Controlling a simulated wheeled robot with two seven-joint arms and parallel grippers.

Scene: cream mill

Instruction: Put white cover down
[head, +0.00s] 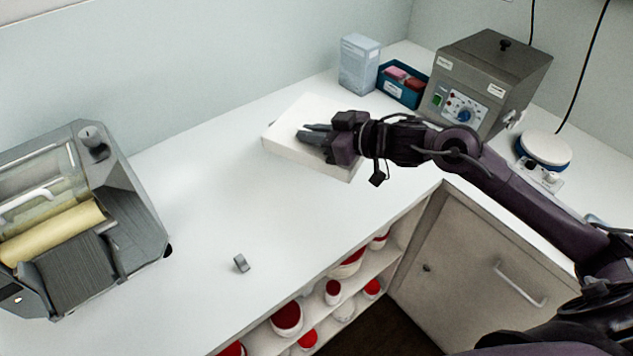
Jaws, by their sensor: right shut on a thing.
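The white cover (292,122) is a flat, pale, box-like piece over the back part of the white counter, left of the blue bin. My right gripper (316,137) reaches in from the right and is shut on the cover. The gripper and wrist hide part of the cover's right side. I cannot tell whether the cover's underside touches the counter (205,200). My left gripper is not in view.
A grey roller machine (85,225) stands at the left. A small grey block (241,263) lies near the front edge. A pale blue box (359,64), blue bin (402,84), grey control box (487,80) and round scale (543,149) stand at the back right. The middle counter is clear.

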